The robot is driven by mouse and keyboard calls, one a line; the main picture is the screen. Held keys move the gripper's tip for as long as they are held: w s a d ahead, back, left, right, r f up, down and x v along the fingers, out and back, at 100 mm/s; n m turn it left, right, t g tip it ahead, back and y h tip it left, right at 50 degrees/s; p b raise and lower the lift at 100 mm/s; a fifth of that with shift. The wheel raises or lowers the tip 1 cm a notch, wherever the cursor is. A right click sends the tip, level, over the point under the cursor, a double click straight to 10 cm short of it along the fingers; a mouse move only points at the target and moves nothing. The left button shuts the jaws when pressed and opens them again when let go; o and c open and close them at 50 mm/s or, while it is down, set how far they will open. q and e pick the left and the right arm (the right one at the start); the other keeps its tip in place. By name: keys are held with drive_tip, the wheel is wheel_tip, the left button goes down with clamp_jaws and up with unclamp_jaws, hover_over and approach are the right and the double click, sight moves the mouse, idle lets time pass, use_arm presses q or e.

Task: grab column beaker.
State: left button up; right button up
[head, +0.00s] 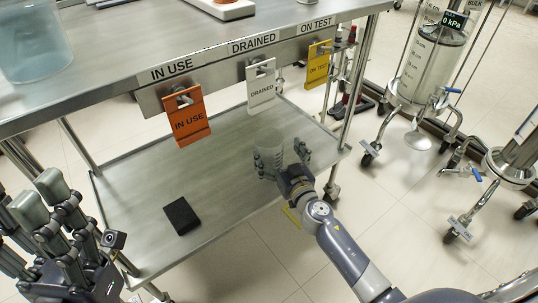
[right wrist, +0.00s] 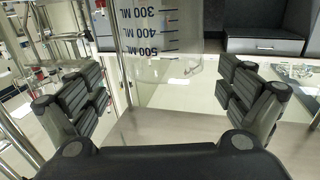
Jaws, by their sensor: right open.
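In the right wrist view the beaker (right wrist: 158,42) shows printed marks of 300, 400 and 500 ML.
A black block (head: 181,216) lies on the lower shelf. A large clear container (head: 35,45) stands on top. Wheeled column stands (head: 425,85) are at right.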

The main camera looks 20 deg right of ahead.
sight(264, 131)
drive_tip(key=shift+w+a+f+b, duration=0.1)
drive_tip(key=shift+w+a+b, duration=0.1)
drive_tip(key=shift+w, duration=1.1)
drive_tip(key=shift+w+a+f+b, duration=0.1)
drive_tip(key=shift+w+a+b, duration=0.05)
drive_tip(key=shift+w, duration=1.15)
drive_tip(key=shift+c, duration=0.6)
drive_tip(key=c, duration=1.1)
